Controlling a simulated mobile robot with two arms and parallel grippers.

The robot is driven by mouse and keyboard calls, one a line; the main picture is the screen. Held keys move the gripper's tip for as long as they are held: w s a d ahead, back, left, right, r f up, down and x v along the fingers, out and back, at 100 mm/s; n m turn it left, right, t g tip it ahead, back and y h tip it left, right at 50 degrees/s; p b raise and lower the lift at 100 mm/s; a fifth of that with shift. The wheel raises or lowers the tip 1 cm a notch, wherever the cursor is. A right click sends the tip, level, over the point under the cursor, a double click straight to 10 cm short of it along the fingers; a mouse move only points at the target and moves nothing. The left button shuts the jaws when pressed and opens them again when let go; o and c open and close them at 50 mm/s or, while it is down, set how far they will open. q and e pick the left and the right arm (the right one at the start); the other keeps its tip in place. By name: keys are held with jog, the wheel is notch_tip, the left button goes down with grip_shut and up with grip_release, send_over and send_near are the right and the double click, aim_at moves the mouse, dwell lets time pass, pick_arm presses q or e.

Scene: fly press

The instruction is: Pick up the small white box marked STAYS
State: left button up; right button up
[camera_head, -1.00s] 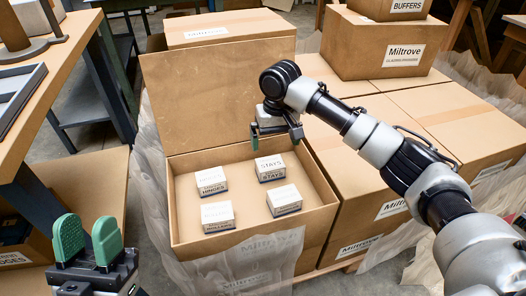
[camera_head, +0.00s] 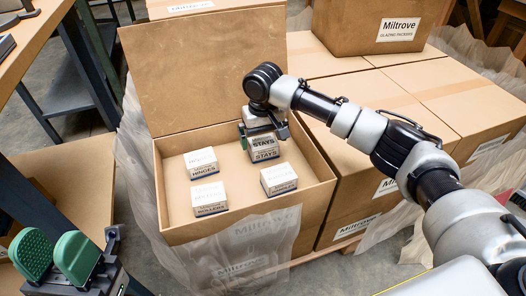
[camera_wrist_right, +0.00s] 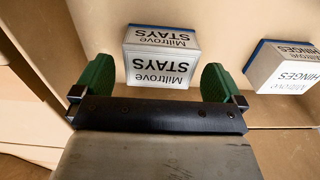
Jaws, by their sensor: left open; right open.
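The small white box marked STAYS (camera_head: 265,152) sits upright at the back right inside the open carton (camera_head: 166,214), with a dark blue band at its base. My right gripper (camera_head: 262,138) is open right over it, partly hiding its top. In the right wrist view, the STAYS box (camera_wrist_right: 160,58) shows between the two green fingers of the right gripper (camera_wrist_right: 156,80), with a gap on each side. Whether the fingertips reach down beside it I cannot tell. My left gripper (camera_head: 54,257) is open and empty at the lower left, outside the carton.
A HINGES box (camera_head: 201,163), a ROLLERS box (camera_head: 209,198) and another white box (camera_head: 279,180) also stand in the carton. Its raised flap (camera_head: 200,70) stands behind. Closed cartons (camera_head: 440,95) are stacked on the right. A wooden bench (camera_head: 30,50) stands on the left.

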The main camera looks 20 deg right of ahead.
aim_at(263, 141)
notch_tip(263, 141, down, 3)
jog(key=shift+w+f+b, duration=0.15)
jog(key=shift+b, duration=0.45)
jog(key=c, duration=1)
jog(key=shift+r, duration=0.3)
